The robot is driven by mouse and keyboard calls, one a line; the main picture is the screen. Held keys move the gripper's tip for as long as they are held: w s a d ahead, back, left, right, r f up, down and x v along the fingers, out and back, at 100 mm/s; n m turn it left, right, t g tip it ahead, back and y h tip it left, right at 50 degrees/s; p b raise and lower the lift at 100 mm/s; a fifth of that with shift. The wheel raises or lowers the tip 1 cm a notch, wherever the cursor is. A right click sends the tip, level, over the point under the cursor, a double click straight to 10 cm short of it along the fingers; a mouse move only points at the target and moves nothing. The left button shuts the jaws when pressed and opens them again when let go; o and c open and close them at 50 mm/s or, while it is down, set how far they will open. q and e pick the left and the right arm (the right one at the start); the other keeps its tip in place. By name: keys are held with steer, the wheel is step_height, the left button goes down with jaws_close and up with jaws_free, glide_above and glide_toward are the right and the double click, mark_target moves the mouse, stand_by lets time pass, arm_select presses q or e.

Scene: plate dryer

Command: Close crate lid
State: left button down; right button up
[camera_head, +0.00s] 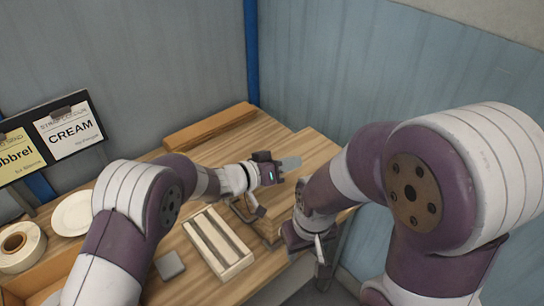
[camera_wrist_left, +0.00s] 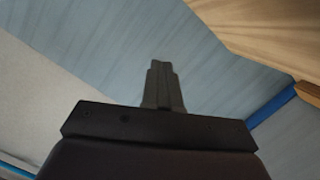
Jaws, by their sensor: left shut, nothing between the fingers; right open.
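My left gripper (camera_head: 291,163) reaches over the back right part of the wooden table, pointing right, with its fingers together and nothing between them. In the left wrist view its shut fingers (camera_wrist_left: 162,85) stand out against the blue wall. My right gripper (camera_head: 319,248) is lower, by the table's right edge, pointing down; its fingers are small and partly hidden by its wrist. A shallow wooden crate-like frame with slats (camera_head: 218,242) lies on the table below the left gripper. I cannot tell for certain which wooden piece is the crate lid.
A long wooden bar (camera_head: 210,127) lies along the table's back. A white plate (camera_head: 73,214), a tape roll (camera_head: 20,246) and a grey square block (camera_head: 170,265) are at the left. Signs (camera_head: 70,131) stand behind them. Blue walls (camera_head: 325,65) close off the back.

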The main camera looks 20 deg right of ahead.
arm_select(q)
steer(key=s+d+f+m+t+y+b, duration=0.1)
steer(key=s+f+m+b, duration=0.3)
steer(key=f+b, duration=0.8)
steer(key=shift+s+d+f+m+t+b, duration=0.15)
steer(key=shift+d+f+m+t+b, duration=0.25)
steer(key=shift+d+m+b, duration=0.25)
steer(key=shift+a, duration=0.1)
